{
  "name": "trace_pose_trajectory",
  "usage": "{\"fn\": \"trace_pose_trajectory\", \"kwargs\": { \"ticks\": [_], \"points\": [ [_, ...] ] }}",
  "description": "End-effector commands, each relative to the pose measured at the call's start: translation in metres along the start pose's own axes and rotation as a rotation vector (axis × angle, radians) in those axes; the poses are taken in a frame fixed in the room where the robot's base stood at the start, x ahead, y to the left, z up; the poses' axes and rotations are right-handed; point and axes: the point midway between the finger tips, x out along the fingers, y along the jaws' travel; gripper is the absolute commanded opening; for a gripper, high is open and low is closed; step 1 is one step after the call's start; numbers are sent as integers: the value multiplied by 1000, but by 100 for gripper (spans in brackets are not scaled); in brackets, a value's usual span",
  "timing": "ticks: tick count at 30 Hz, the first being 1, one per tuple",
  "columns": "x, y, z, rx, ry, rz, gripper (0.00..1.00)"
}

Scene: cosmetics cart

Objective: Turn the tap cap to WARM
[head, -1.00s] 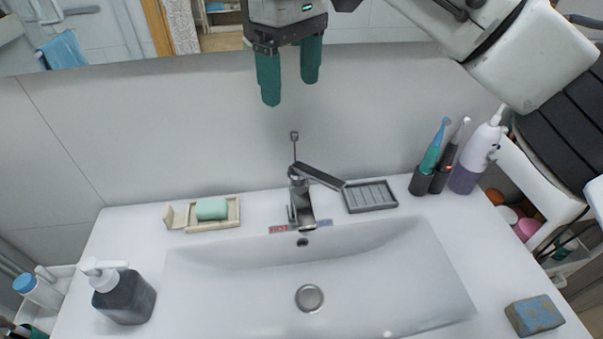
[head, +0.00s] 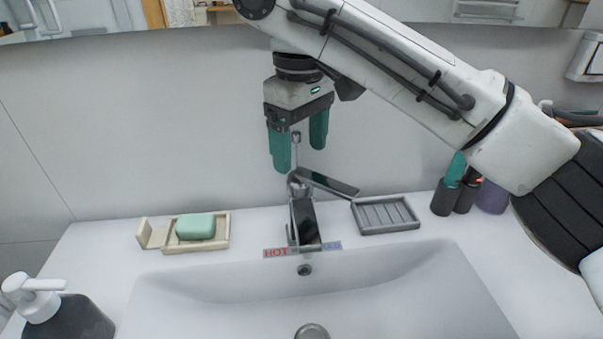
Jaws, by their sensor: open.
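The chrome tap (head: 304,222) stands upright at the back of the sink. Its cap, a flat lever (head: 327,184), points to the right and slightly toward me. A thin upright rod with a knob (head: 297,150) rises behind the cap. A label at the tap's foot shows red HOT (head: 276,253) on the left and a blue part (head: 332,246) on the right, its word hard to read. My gripper (head: 299,158) points down, open and empty, with teal fingers. In the picture its fingertips lie just above the cap, either side of the rod; I cannot tell the depth gap.
A green soap bar (head: 196,227) lies in a beige dish (head: 222,240) left of the tap. An empty grey ribbed dish (head: 390,226) is to the right. Toothbrush holders (head: 443,197) stand further right. A dark soap dispenser (head: 68,318) is at front left. The sink basin (head: 400,277) is empty.

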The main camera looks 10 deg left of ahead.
Motion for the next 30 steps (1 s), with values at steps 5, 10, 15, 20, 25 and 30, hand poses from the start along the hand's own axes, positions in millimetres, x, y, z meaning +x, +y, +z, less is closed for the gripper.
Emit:
{"fn": "trace_pose_trajectory", "kwargs": {
  "ticks": [5,10,15,20,25,30],
  "points": [
    [31,0,0,-1,0,0,78],
    [48,0,0,0,0,1,78],
    [53,0,0,-1,1,1,78],
    [53,0,0,-1,1,0,78],
    [53,0,0,-1,1,0,67],
    [53,0,0,-1,1,0,51]
  ]
}}
